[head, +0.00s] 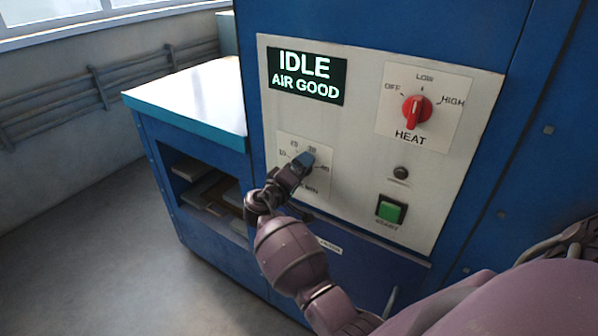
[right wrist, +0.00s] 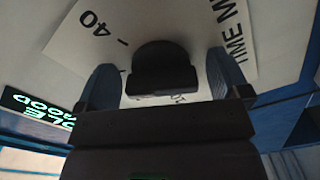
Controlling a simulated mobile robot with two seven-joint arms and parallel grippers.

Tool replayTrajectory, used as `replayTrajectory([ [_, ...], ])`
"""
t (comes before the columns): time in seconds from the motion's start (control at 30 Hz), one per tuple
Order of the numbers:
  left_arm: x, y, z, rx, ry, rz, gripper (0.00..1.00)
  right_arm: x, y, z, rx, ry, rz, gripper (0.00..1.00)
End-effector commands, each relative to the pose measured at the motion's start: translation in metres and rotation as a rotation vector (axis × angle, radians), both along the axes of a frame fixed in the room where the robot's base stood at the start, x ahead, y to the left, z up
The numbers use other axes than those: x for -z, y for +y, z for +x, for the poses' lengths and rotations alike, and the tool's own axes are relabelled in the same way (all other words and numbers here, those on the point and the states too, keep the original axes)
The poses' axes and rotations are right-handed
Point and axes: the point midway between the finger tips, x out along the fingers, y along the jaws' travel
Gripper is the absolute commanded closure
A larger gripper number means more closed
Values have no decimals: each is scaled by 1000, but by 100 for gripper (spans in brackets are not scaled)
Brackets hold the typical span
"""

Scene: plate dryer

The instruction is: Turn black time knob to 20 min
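The black time knob (right wrist: 163,66) sits on a white dial plate (head: 322,190) at the lower left of the control panel. In the right wrist view it lies between the two blue fingers of my right gripper (right wrist: 162,75), with a thin gap showing on each side. The gripper is open around it. In the head view my right gripper (head: 303,162) covers the knob and part of the dial. Marks for 30 and 40 show beside it; the knob's pointer is hidden, so its setting cannot be read. My left gripper is not in view.
The display (head: 307,76) reads IDLE, AIR GOOD. The red heat knob (head: 417,110) points up at LOW. A dark round part (head: 401,172) and the green start button (head: 391,209) are at the lower right. A white-topped blue counter (head: 195,100) stands left of the panel.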

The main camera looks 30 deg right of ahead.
Motion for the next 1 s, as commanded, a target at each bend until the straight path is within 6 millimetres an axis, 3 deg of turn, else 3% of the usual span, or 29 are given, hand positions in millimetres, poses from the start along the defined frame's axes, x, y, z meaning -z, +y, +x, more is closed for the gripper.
replayTrajectory([
  [0.03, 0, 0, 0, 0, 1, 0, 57, 0, 0, 0, 0, 0, 0, 13],
  [0.3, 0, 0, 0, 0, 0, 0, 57, 0, 0, 0, 0, 0, 1, 53],
  [0.67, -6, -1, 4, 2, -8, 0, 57, -1, 0, 0, 0, 61, -24, 53],
  [1.0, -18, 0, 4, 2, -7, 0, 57, -3, 0, -1, -2, 297, -121, 53],
])
